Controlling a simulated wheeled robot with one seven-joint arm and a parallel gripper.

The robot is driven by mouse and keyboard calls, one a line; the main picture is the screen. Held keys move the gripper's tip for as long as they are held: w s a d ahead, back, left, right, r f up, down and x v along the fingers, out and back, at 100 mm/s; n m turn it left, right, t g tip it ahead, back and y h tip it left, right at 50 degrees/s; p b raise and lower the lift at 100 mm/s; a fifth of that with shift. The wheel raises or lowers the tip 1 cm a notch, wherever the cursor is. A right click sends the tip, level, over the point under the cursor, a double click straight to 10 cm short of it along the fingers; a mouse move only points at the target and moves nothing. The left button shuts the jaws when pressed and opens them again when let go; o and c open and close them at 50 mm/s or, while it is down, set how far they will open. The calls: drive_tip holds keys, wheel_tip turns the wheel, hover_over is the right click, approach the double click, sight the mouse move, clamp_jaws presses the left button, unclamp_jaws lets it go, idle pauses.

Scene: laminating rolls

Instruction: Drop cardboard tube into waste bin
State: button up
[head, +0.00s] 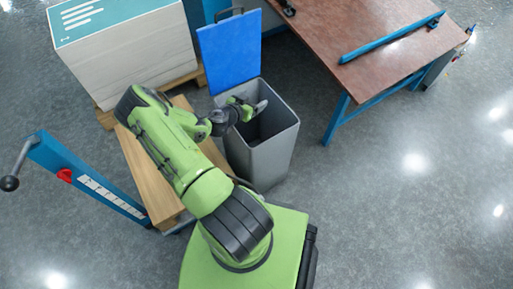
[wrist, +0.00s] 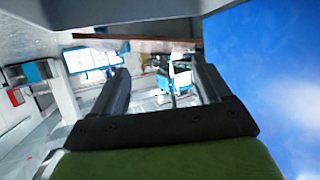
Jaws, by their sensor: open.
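The grey waste bin (head: 262,160) stands in the middle of the head view with its blue lid (head: 230,52) swung up. My gripper (head: 258,107) is at the bin's mouth, close to the raised lid. In the wrist view its two dark fingers (wrist: 165,85) are spread apart with nothing between them, and the blue lid (wrist: 262,75) fills the right side. I see no cardboard tube in either view. Part of the bin's inside is dark or hidden by my gripper, so I cannot tell what lies at the bottom.
A brown-topped table (head: 365,35) with a blue bar stands right of the bin. A large printed block (head: 130,55) sits on a wooden pallet at the back left. A blue post with a lever (head: 85,175) stands at left.

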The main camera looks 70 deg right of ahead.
drive_tip(key=p+v, duration=0.2)
drive_tip(key=v, duration=1)
drive_tip(key=shift+a, duration=0.25)
drive_tip(key=shift+r, duration=0.15)
